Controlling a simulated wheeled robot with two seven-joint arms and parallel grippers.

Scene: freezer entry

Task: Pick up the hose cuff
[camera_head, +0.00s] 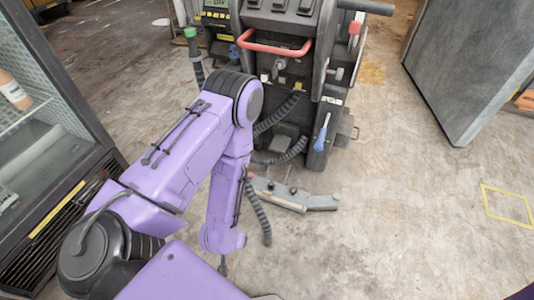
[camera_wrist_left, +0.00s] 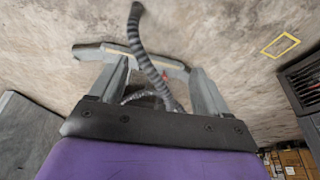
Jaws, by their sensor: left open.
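A dark ribbed hose (camera_head: 260,213) hangs by the black floor machine, its lower end near the floor. In the left wrist view the hose (camera_wrist_left: 148,52) runs between the fingers toward the top, ending in a dark tip (camera_wrist_left: 136,9) that may be the cuff. My left gripper (camera_wrist_left: 158,66) is open, with a grey finger on each side of the hose. I cannot tell whether either finger touches it. In the head view, my purple arm hides most of the left gripper. My right gripper is not in view.
The black machine (camera_head: 290,75) with a red handle stands ahead. A grey curved floor squeegee (camera_head: 293,196) lies low in front of it. A glass-door cabinet (camera_head: 75,115) stands at left and a grey door panel (camera_head: 470,70) at right.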

